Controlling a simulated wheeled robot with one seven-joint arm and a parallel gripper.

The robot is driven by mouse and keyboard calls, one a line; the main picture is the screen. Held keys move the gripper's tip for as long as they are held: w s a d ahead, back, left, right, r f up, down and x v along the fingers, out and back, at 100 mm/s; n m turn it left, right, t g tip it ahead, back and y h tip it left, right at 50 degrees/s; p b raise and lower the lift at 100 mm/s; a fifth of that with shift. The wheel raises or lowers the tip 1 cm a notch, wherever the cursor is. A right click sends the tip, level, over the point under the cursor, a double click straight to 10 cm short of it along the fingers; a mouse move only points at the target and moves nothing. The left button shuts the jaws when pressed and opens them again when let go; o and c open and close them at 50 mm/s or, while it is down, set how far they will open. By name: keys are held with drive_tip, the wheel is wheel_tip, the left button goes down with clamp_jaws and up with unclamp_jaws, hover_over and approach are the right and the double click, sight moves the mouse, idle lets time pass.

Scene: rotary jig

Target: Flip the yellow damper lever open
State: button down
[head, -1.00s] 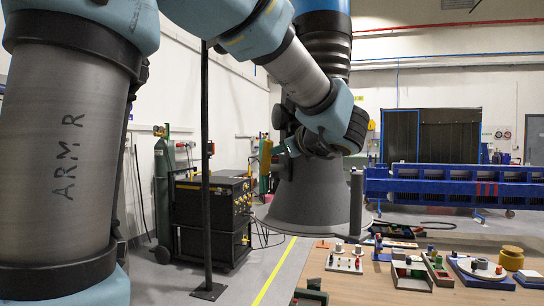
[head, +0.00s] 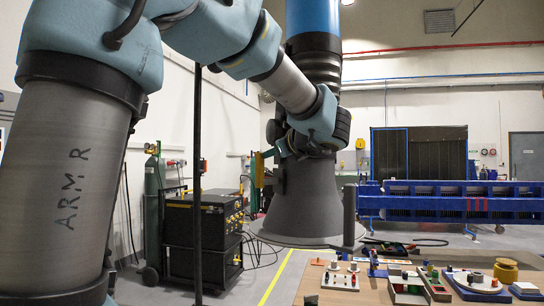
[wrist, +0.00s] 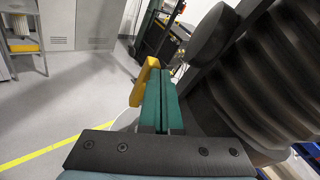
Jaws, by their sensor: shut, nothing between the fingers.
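The yellow damper lever (wrist: 145,87) shows in the wrist view as a short blocky bar, its upper end bent. It lies directly left of my gripper (wrist: 164,76), whose two green fingers are shut together with nothing between them. The lever is very close to the left finger; I cannot tell whether they touch. Part of the lever is hidden behind that finger. In the head view a small yellow piece (head: 258,169) shows left of the grey duct, beside my gripper, partly covered by dark parts.
The grey hood (head: 308,212) and its ribbed duct stand close beside my gripper; ribs (wrist: 265,70) and a dark disc (wrist: 213,34) fill the wrist view's right side. A black post (head: 197,180) stands left. A bench (head: 340,299) holds several small fixtures at lower right.

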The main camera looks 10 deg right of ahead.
idle(0.4)
drive_tip(key=b+v, duration=0.3)
drive_tip(key=v, duration=0.7)
drive_tip(key=shift+s, duration=0.35)
drive_tip(key=shift+d+r, duration=0.1)
